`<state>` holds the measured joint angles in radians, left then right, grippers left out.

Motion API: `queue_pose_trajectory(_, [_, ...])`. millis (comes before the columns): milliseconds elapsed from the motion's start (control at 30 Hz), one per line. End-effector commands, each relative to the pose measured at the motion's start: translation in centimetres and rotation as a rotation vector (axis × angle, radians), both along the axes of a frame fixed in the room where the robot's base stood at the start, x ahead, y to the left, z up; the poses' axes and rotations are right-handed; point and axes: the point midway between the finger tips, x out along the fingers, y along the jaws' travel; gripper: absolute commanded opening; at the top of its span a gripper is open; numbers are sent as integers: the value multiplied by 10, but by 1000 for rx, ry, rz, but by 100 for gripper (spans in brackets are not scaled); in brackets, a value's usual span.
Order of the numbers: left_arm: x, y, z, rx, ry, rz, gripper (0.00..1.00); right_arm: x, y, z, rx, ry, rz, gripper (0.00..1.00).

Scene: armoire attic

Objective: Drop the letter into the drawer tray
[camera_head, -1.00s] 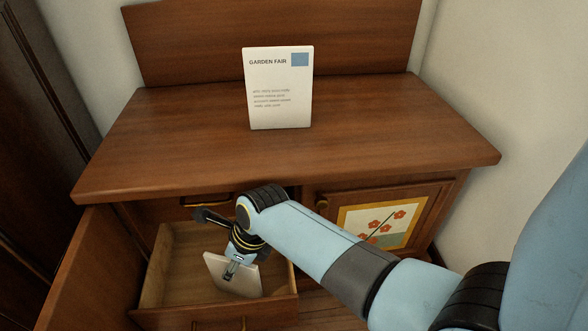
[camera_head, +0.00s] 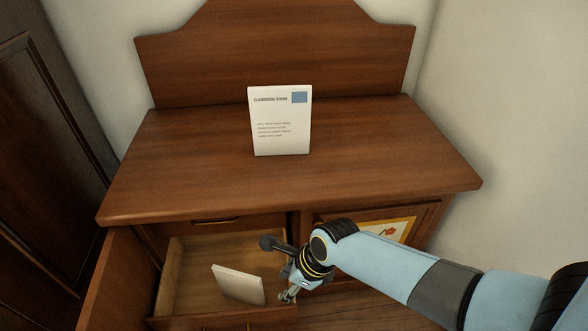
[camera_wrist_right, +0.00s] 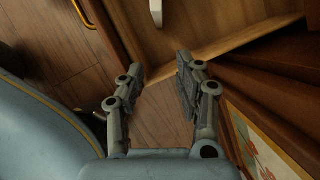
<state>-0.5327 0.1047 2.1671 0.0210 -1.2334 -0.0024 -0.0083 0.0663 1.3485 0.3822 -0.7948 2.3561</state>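The letter, a pale flat card (camera_head: 238,285), is in the open drawer tray (camera_head: 172,283), tilted, near its front. Whether it rests on the tray floor or leans on the front wall I cannot tell. A pale end of it shows at the top of the right wrist view (camera_wrist_right: 156,12). My right gripper (camera_head: 288,296) is open and empty at the tray's right front corner, to the right of the letter and apart from it. Its two fingers are spread in the right wrist view (camera_wrist_right: 160,85). My left gripper is not in view.
A white "GARDEN FAIR" card (camera_head: 281,125) stands upright on the wooden cabinet top (camera_head: 200,165). An open door (camera_head: 122,283) is left of the tray. A cupboard door with a flower panel (camera_head: 392,232) is to the right. Wooden floor shows below the right arm.

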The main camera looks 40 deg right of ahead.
Motion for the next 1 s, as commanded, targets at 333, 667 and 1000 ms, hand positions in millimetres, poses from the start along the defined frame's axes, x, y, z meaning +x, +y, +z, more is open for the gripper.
queue_pose_trajectory(333, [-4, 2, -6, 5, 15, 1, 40, -16, -6, 2, -33, -10, 86, 35])
queue_pose_trajectory(667, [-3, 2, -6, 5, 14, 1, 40, -81, -19, 47, -394, -114, 1077, 35])
queue_pose_trajectory(1000, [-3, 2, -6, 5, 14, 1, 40, -149, -41, 121, -679, -158, 2280, 35])
